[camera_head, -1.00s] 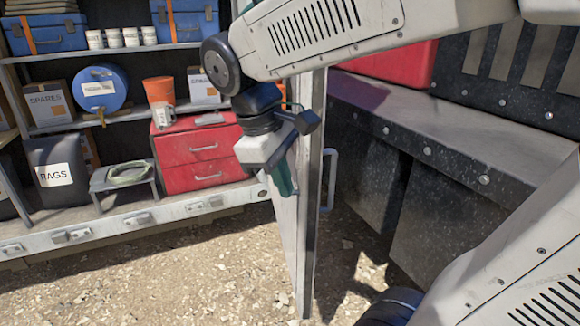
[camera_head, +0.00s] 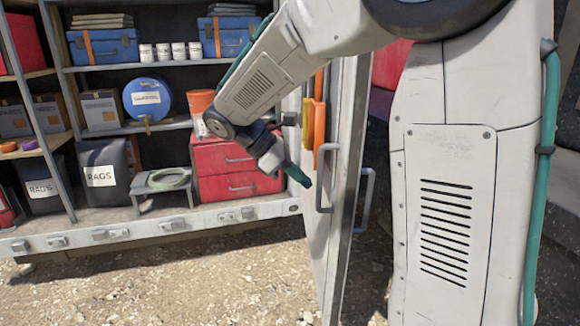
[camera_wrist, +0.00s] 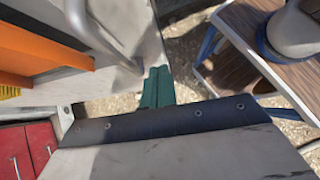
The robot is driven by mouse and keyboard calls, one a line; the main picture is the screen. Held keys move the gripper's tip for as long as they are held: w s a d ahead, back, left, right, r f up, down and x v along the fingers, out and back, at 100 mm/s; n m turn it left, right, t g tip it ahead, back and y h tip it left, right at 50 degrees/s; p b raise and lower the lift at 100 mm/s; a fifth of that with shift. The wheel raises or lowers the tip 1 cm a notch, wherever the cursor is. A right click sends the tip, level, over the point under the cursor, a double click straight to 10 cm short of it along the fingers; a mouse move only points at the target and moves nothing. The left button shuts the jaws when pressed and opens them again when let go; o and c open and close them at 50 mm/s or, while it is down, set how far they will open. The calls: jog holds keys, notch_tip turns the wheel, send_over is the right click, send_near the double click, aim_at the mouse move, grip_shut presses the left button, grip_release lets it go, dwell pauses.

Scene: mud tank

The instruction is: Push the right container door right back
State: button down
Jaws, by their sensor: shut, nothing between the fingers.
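The right container door (camera_head: 322,245) stands open in the head view, seen nearly edge-on, a pale panel with a grey handle (camera_head: 325,178) on its left face and another on its right. Orange items hang on its left face. My gripper (camera_head: 300,176), with teal fingers, is shut and empty just left of the door, near the left handle. In the wrist view the fingers (camera_wrist: 157,86) are together near the door panel (camera_wrist: 130,22), with orange items on the left. I cannot tell whether the fingers touch the door.
Shelves with a blue drum (camera_head: 147,98), red drawers (camera_head: 238,170) and a rags bin (camera_head: 104,171) stand behind on the left. Gravel ground (camera_head: 190,275) lies clear in front. A wood-topped table (camera_wrist: 235,75) shows at right in the wrist view. My arm hides much at right.

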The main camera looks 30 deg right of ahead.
aim_at(341, 196)
jog(key=s+d, duration=0.1)
jog(key=d+f, duration=0.1)
jog(key=d, duration=0.1)
jog(key=s+d+f, duration=0.1)
jog(key=shift+s+d+f, duration=0.15)
jog(key=shift+s+d, duration=0.4)
jog(key=shift+d, duration=0.3)
